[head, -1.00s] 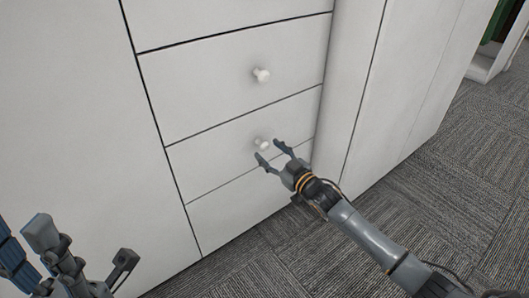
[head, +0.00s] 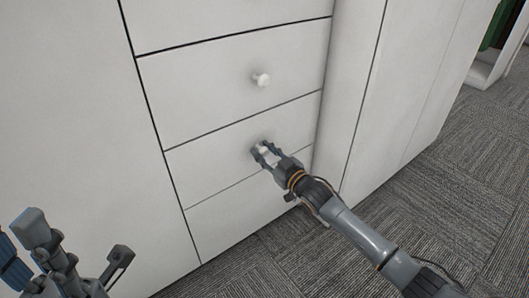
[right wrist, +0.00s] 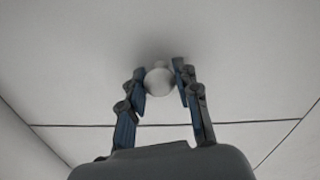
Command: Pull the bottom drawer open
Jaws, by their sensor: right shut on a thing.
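The drawer front (head: 215,150) is white and flush with the cabinet; no gap shows around it. It is the lower of two fronts with a visible round white knob. My right gripper (head: 263,153) is shut on its knob (right wrist: 159,82), one finger on each side in the right wrist view. In the head view the fingers mostly cover that knob. My left gripper (head: 80,245) is at the lower left, away from the drawers, open and empty.
Another drawer with a white knob (head: 261,80) is above. A plain panel (head: 235,215) lies below, no knob visible on it. White cabinet sides flank the drawers. Grey carpet (head: 440,210) is clear at the lower right.

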